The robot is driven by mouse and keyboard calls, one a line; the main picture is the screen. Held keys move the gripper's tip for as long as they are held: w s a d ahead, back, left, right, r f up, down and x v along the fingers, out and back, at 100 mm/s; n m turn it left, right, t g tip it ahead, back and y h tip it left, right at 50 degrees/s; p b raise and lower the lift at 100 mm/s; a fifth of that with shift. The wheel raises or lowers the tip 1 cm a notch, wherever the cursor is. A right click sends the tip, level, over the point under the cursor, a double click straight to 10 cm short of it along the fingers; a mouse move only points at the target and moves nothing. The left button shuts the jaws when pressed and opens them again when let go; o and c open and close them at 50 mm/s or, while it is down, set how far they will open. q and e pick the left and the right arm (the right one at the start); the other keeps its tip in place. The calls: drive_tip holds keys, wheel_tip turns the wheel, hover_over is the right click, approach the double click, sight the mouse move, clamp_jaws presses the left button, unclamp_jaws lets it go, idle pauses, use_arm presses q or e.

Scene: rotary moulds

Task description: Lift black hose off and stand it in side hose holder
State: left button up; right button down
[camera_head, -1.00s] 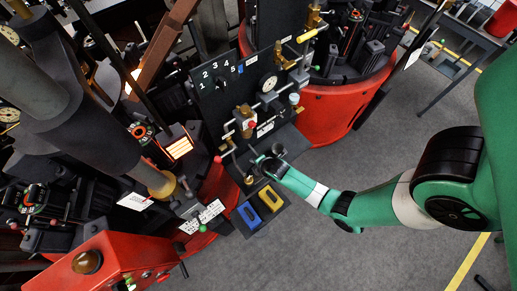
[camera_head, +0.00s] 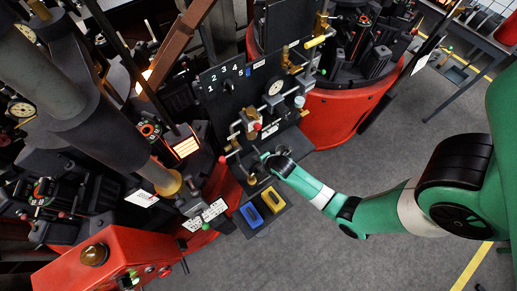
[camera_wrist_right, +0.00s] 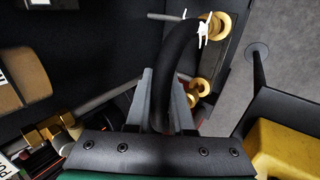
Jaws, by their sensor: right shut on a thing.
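My right gripper (camera_head: 266,157) is low in front of the black numbered panel. In the right wrist view its two grey fingers (camera_wrist_right: 163,100) are shut on the black hose (camera_wrist_right: 178,60). The hose curves up and right from between the fingers to a brass end fitting (camera_wrist_right: 217,24) with a white tag-like piece at it. In the head view the hose is too small and dark to pick out at the gripper. I cannot tell which part is the side hose holder. My left gripper is not in view.
The numbered panel (camera_head: 223,82) carries a gauge, brass valves and pipes. A blue block (camera_head: 251,215) and a yellow block (camera_head: 272,199) sit on a dark shelf close below the gripper. Red machine bases stand on both sides. Grey floor (camera_head: 330,240) is free at the front right.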

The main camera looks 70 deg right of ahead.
drive_tip(key=s+d, duration=0.4)
drive_tip(key=s, duration=0.3)
drive_tip(key=s+d+p, duration=0.1)
drive_tip(key=s+d, duration=0.4)
drive_tip(key=s, duration=0.3)
drive_tip(key=shift+s+r, duration=0.2)
drive_tip(key=shift+s, duration=0.05)
idle(1.4)
